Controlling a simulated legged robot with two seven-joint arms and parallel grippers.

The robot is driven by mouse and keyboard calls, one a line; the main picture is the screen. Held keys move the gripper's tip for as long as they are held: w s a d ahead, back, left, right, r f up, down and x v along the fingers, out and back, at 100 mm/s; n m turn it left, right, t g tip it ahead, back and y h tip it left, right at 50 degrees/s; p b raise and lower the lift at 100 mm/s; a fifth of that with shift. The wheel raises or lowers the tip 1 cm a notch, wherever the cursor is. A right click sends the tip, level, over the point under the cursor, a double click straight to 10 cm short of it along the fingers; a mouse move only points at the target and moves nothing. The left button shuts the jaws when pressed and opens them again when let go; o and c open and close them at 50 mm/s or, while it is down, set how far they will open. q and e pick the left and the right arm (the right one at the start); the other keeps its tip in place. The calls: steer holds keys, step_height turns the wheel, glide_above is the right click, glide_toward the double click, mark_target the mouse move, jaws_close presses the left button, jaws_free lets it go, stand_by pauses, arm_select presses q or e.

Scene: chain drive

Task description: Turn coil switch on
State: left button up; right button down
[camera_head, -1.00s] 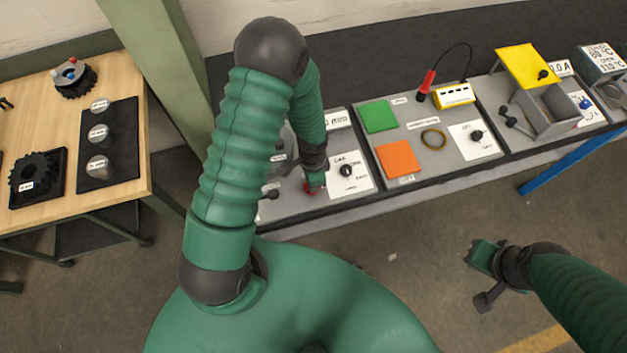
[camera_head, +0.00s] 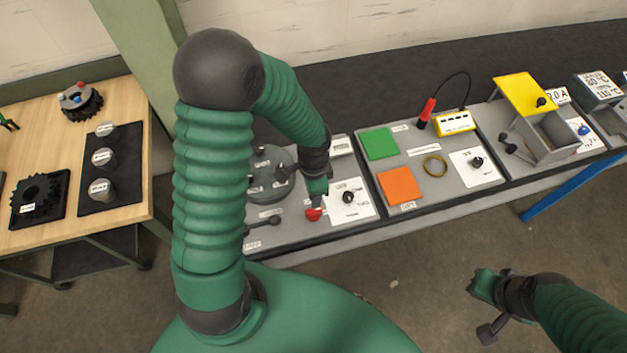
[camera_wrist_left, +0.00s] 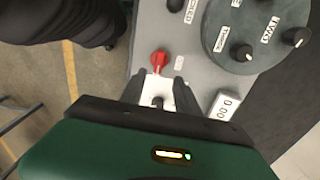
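A red switch knob (camera_head: 314,214) sits on the left grey panel, beside a white plate (camera_head: 362,208) with a black knob (camera_head: 347,197). The small labels cannot be read, so which one is the coil switch is unclear. My left gripper (camera_head: 317,199) is over the panel just behind the red knob. In the left wrist view, the gripper (camera_wrist_left: 160,86) is open, its two dark fingers apart. The red knob (camera_wrist_left: 159,60) lies just beyond the fingertips, and a white plate with a dark knob shows between the fingers. My right gripper (camera_head: 484,285) hangs over the floor, away from the bench.
A round grey disc unit (camera_head: 268,172) with dark knobs stands left of my left gripper. Green (camera_head: 380,143) and orange (camera_head: 399,186) squares lie on the middle panel. A wooden table (camera_head: 62,135) with gears stands at the left.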

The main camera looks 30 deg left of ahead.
arm_select(q)
step_height(320, 180, up, 7)
steer(key=shift+f, duration=0.1)
stand_by(0.3)
